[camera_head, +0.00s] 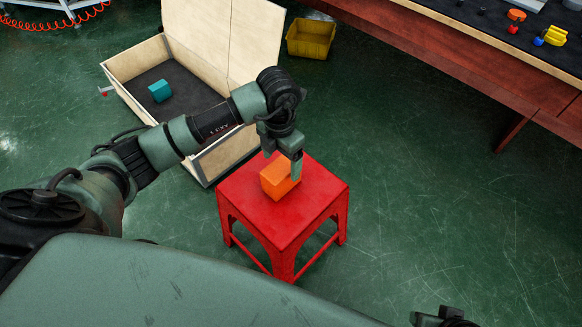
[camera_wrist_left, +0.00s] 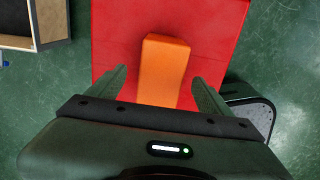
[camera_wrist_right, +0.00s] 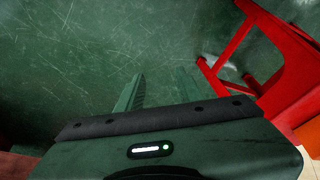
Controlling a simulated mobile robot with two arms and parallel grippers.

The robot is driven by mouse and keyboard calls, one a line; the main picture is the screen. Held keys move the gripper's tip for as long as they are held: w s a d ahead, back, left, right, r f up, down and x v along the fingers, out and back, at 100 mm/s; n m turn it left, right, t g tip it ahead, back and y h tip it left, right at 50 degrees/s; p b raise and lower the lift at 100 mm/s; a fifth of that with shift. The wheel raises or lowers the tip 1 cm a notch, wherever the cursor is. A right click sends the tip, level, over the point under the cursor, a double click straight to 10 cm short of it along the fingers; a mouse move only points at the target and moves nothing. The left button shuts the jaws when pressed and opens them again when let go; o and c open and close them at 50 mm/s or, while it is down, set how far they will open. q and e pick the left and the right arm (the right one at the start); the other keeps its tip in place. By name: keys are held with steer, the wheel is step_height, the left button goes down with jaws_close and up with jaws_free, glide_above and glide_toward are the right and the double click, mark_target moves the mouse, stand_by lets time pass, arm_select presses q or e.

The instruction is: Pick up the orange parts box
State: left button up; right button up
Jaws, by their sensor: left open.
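The orange parts box (camera_head: 275,179) sits on top of the red stool (camera_head: 318,187) in the head view. My left gripper (camera_head: 288,160) reaches down from above at the box. In the left wrist view the box (camera_wrist_left: 163,70) lies between the two open fingers of the left gripper (camera_wrist_left: 160,85), with a gap on each side. The stool top (camera_wrist_left: 115,35) shows around it. My right gripper (camera_wrist_right: 158,88) is open and empty in the right wrist view, over the green floor, with the red stool's legs (camera_wrist_right: 235,45) to its right.
A wooden crate (camera_head: 205,165) with its lid up stands behind the stool at left, holding a teal box (camera_head: 160,91). A yellow bin (camera_head: 310,38) is on the floor at the back. A long workbench (camera_head: 460,55) runs along the upper right. The floor right of the stool is clear.

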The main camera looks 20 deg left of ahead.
mark_target(281, 167)
arm_select(q)
steer(key=shift+f, duration=0.5)
step_height(281, 167, down, 2)
steer(key=shift+s+f+b, duration=0.1)
steer(key=shift+s+b, duration=0.05)
steer(key=shift+b, duration=0.2)
step_height(281, 167, down, 4)
steer(key=shift+f+b, duration=0.25)
steer(key=shift+b, duration=0.35)
steer(key=shift+r, duration=0.1)
jaws_close()
